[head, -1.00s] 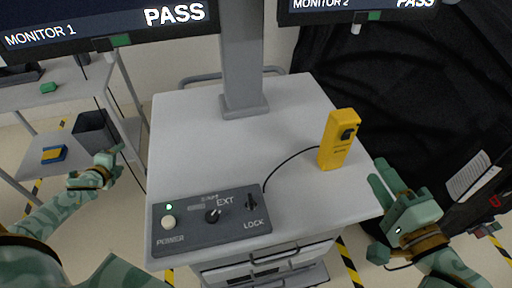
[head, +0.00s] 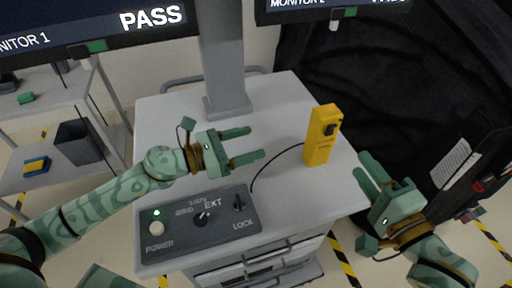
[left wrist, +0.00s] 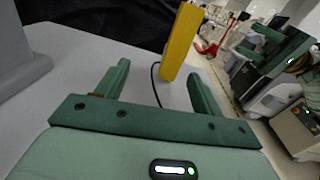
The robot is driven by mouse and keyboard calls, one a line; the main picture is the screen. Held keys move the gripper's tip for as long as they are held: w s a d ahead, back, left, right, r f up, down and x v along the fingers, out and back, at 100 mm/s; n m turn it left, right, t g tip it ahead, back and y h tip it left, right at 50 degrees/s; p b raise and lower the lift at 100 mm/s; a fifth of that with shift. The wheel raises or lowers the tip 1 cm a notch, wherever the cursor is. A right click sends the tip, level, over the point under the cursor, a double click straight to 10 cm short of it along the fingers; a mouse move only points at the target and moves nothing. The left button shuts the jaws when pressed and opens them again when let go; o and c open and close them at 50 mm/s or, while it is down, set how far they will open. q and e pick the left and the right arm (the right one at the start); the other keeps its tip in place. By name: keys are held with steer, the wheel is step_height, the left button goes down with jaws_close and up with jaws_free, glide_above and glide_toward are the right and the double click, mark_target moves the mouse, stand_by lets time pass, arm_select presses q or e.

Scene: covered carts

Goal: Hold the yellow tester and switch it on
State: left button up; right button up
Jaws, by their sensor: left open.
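The yellow tester (head: 321,138) stands upright near the right edge of the cart top, with a dark switch on its upper face and a black cable. It also shows in the left wrist view (left wrist: 181,42), ahead of the jaws. My left gripper (head: 256,144) is open and empty over the cart, left of the tester and apart from it, fingers pointing at it. My right gripper (head: 366,172) is beyond the cart's right edge, right of the tester, with its fingers apart and nothing between them.
A grey control box (head: 197,229) with a POWER button, a knob and a LOCK slot sits at the cart's front left. A grey post (head: 223,60) rises at the back of the cart top (head: 160,122). Monitors hang above. A black cover (head: 420,90) hangs at right.

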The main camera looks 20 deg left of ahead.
mark_target(311, 136)
arm_select(q)
steer(key=shift+m+g+h, duration=0.4)
steer(key=shift+m+h, duration=0.2)
steer(key=shift+m, duration=0.2)
steer(key=x, duration=0.6)
steer(key=s+d+x, duration=0.1)
steer(key=x, duration=0.5)
steer(key=s+x, duration=0.1)
steer(key=x, duration=0.5)
steer(key=shift+s+d+r, duration=0.25)
steer(key=shift+d+r, duration=0.1)
